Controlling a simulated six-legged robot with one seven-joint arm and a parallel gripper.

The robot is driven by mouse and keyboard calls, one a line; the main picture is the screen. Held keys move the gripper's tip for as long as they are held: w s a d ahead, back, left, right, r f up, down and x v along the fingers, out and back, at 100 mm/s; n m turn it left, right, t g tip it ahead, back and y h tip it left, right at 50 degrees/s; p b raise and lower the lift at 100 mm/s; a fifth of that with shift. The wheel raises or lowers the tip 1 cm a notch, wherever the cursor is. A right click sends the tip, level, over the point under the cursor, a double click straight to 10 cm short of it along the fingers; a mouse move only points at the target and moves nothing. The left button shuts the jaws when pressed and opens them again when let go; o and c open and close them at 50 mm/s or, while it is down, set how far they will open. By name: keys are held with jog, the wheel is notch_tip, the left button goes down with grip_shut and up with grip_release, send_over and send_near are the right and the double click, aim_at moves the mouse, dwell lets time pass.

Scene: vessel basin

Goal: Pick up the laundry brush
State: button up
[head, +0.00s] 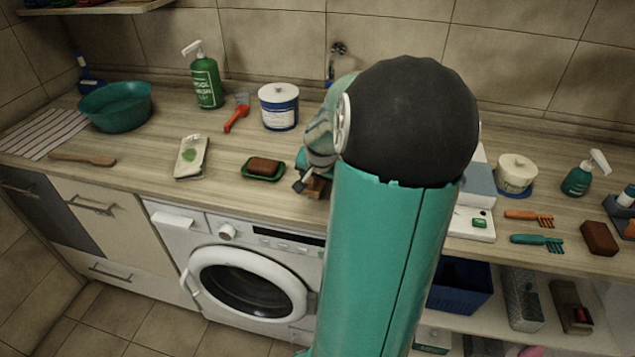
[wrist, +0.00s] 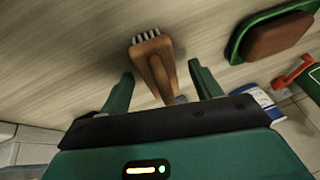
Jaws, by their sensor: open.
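The laundry brush (wrist: 153,62) has a brown wooden body and pale bristles at its far end. It lies on the wood-grain counter in the wrist view. My gripper (wrist: 160,76) is open, with one green finger on each side of the brush and a visible gap to each side. The brush's near end is partly hidden by the gripper body. In the head view, a brown part of the brush (head: 318,187) shows near the counter's front edge, beneath my gripper (head: 305,182); my arm hides most of that spot.
A brown soap in a green dish (head: 247,174) lies just left of my gripper. A wooden-handled item (head: 82,159) lies far left. The washing machine (head: 250,275) is below.

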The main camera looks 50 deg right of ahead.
jog(key=c, duration=1.1)
jog(key=shift+r, duration=0.15)
jog(key=shift+r, duration=0.6)
jog(key=a+r, duration=0.3)
jog(key=a, duration=0.1)
jog(key=a+r, duration=0.4)
jog(key=a, duration=0.1)
jog(key=a+r, duration=0.4)
jog(key=a, duration=0.1)
jog(key=shift+s+r, duration=0.1)
jog(key=shift+r, duration=0.15)
